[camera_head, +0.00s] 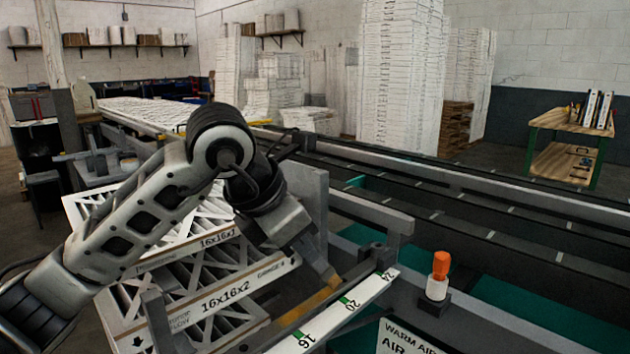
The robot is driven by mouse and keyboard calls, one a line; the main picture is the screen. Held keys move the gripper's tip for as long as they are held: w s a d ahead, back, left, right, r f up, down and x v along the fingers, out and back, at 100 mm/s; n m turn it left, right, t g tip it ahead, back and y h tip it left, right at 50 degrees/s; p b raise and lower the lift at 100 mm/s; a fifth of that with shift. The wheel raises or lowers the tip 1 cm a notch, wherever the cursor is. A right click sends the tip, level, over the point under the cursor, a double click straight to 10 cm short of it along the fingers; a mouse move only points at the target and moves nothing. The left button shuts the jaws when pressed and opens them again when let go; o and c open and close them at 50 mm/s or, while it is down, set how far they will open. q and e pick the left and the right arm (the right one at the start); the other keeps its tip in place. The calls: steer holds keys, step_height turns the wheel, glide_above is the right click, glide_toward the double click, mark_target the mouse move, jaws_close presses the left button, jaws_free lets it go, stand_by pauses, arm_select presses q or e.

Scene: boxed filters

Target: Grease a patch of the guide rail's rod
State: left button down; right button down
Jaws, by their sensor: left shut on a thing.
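My left gripper (283,222) reaches in from the left and points down to the right, over the front of the machine. It is shut on a narrow tool with a tan tip (333,281), mostly hidden by the gripper; it may be a brush. The tip is at the upper end of a yellow-brown strip (308,306), and I cannot tell whether they touch. The strip runs alongside a white scale (340,316) with green marks and the numbers 16, 20 and 24. I cannot make out the guide rail's rod clearly. My right gripper is not in view.
Boxed filters (215,300) marked 16x16x2 lie below my left arm. A white bottle with an orange cap (438,275) stands right of the scale. Dark conveyor lanes (500,221) run behind. A wooden bench (565,130) and tall white stacks (400,75) stand far back.

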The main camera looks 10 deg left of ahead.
arm_select(q)
steer(key=shift+w+d+r, duration=0.1)
steer(key=shift+w+d, duration=0.3)
steer(key=shift+w, duration=0.25)
step_height(320, 180, up, 4)
steer(key=shift+s+f+p, duration=0.15)
steer(key=shift+f+p, duration=0.1)
steer(key=shift+p, duration=0.7)
steer(key=shift+r+p, duration=0.3)
steer(key=shift+r, duration=0.05)
steer(key=shift+r+p, duration=0.95)
steer(key=shift+r, duration=0.95)
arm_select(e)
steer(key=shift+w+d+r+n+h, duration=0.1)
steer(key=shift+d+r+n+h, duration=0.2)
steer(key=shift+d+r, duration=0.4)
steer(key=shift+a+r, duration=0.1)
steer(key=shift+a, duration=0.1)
